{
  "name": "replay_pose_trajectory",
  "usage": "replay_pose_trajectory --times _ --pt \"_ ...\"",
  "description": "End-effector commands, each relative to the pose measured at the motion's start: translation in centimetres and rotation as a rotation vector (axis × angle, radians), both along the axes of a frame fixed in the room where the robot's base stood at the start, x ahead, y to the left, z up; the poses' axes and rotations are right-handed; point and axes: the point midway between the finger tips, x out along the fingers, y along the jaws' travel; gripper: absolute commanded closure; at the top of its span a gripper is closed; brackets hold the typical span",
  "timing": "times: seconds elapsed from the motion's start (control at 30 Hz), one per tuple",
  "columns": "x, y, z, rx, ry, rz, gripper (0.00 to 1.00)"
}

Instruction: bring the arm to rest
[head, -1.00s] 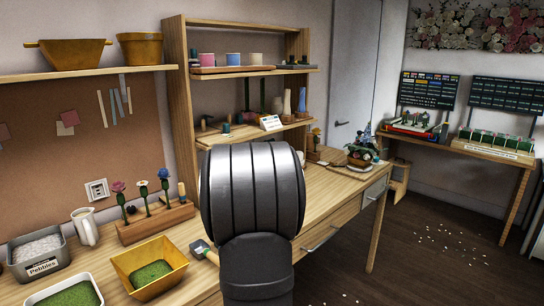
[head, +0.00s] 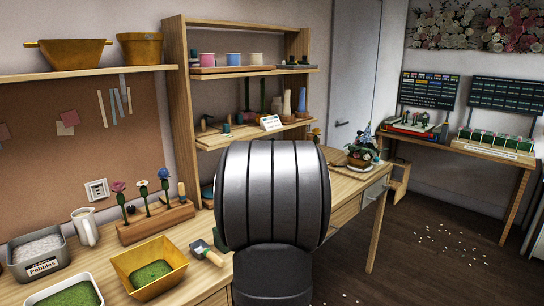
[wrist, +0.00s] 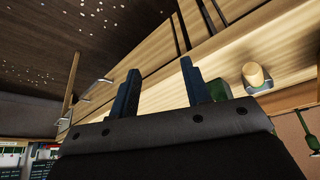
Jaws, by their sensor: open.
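My gripper shows in the wrist view (wrist: 158,90), with its two dark blue fingers spread apart and nothing between them. The wooden workbench lies beyond the fingers in that view. In the head view my dark grey arm link fills the middle in front of the workbench (head: 345,188) and hides part of it. The gripper's fingers do not show in the head view.
A yellow planter (head: 150,270), a trowel (head: 208,254), a pebble tin (head: 38,248) and a wooden flower stand (head: 155,223) are on the bench at left. A potted arrangement (head: 361,152) stands at its far end. Shelves (head: 178,110) rise behind. Open floor lies to the right.

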Motion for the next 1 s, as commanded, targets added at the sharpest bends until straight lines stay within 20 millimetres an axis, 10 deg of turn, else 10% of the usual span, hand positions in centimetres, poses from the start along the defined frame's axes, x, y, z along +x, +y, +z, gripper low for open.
replay_pose_trajectory --times 1.0 --pt "-3.4 -2.2 -14.9 -0.001 0.003 -0.260 0.56"
